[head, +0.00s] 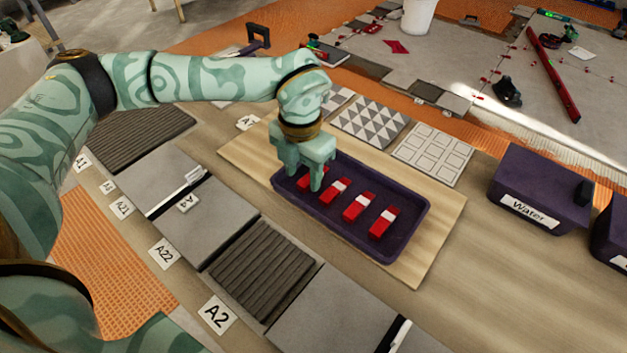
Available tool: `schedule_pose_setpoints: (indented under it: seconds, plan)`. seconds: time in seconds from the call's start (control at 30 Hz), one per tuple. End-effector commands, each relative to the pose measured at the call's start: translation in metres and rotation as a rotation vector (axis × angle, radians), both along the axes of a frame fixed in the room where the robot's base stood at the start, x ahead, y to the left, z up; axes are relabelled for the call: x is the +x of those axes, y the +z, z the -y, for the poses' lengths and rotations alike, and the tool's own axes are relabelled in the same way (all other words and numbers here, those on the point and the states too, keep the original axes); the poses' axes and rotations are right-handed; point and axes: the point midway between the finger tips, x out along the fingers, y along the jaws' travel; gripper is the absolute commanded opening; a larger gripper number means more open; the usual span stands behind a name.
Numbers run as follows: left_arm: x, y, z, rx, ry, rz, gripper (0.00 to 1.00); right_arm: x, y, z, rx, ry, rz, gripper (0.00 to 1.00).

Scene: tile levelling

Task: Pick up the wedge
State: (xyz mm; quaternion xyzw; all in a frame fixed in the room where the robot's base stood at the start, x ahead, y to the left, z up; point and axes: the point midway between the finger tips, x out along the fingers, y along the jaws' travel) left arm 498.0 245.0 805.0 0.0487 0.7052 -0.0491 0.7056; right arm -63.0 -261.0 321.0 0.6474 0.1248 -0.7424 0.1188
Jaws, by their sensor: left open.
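Several red wedges with white bands lie in a row in a dark purple tray (418,232). The rightmost wedge (383,222) and the middle wedge (358,207) lie clear of my gripper. Another wedge (334,191) lies just right of the fingers. The leftmost wedge (306,180) is partly hidden behind the fingers. My left gripper (303,180) points down over the left end of the tray, open, with its fingers at the leftmost wedge. I cannot tell whether they touch it. My right gripper is not in view.
The tray stands on a light wooden board (440,250). Grey tiles and a ribbed dark tile (262,270) lie in front, with label cards such as A2 (217,314). Patterned tiles (370,122) lie behind. A purple box labelled Water (540,190) stands at right.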

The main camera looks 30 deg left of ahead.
Motion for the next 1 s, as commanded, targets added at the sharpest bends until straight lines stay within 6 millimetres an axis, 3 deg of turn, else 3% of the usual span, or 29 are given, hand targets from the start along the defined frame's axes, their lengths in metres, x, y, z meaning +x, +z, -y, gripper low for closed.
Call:
schedule_pose_setpoints:
  seconds: [0.03, 0.1, 0.33, 0.5, 0.83, 1.0]
  plan:
    - [0.000, -0.017, 0.000, 0.001, 0.000, -0.009, 0.45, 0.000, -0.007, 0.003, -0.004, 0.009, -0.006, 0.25]
    - [0.000, -0.023, 0.000, 0.001, -0.001, -0.005, 0.45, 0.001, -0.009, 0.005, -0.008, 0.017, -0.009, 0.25]
    - [0.000, -0.020, 0.000, 0.001, -0.001, 0.001, 0.43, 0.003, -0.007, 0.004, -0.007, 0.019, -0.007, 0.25]
    - [0.000, -0.020, 0.000, 0.001, -0.001, 0.000, 0.00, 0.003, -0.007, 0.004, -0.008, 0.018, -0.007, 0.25]
    - [0.000, -0.017, 0.000, 0.001, -0.001, 0.001, 0.00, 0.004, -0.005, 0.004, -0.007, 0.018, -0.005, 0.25]
    - [0.000, 0.002, 0.000, 0.000, 0.000, 0.004, 0.00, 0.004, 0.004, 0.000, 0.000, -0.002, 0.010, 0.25]
